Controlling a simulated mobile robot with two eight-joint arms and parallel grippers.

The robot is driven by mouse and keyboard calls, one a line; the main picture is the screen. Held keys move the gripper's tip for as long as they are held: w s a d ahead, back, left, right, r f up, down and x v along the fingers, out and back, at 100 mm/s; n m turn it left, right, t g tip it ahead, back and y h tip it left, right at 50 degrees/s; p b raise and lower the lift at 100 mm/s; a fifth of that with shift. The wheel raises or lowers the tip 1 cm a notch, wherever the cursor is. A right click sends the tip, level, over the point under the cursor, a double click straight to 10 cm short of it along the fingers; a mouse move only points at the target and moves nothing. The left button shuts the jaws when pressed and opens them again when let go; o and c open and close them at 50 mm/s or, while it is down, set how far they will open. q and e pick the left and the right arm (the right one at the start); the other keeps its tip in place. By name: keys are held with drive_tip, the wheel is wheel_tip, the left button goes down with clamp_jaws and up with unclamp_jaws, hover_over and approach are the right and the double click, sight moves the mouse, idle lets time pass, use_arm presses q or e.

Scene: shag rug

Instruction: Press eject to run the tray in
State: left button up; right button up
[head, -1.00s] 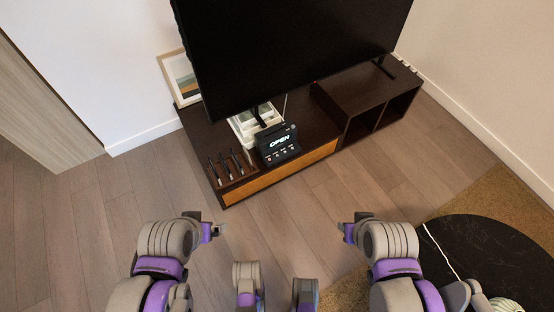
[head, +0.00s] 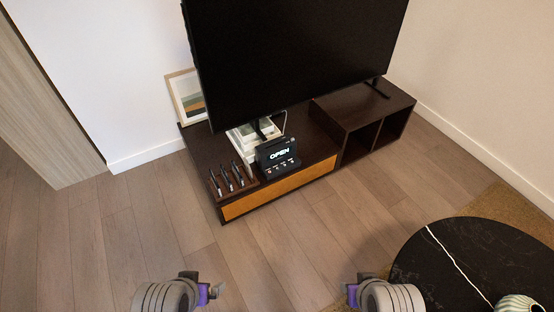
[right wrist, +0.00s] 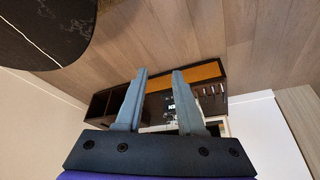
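A small black disc player (head: 278,157) stands on the low dark TV cabinet (head: 285,200). Its lit display reads OPEN, with a row of small buttons below it. I cannot make out a tray or which button is eject. The player also shows, upside down and partly hidden, between my fingers in the right wrist view (right wrist: 171,106). My left gripper (head: 219,290) and right gripper (head: 345,287) are low in the head view, well short of the cabinet. In the right wrist view the right gripper (right wrist: 158,75) has its two fingers apart with nothing between them. The left fingers are too small to read.
A large black TV (head: 295,60) stands over the cabinet, behind the player. A rack with several dark upright items (head: 232,178) is left of the player, and white boxes (head: 240,140) are behind it. A round black table (head: 480,265) is at the lower right. The floor before the cabinet is clear.

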drive_tip(key=shift+s, duration=0.1)
clamp_jaws()
idle(1.6)
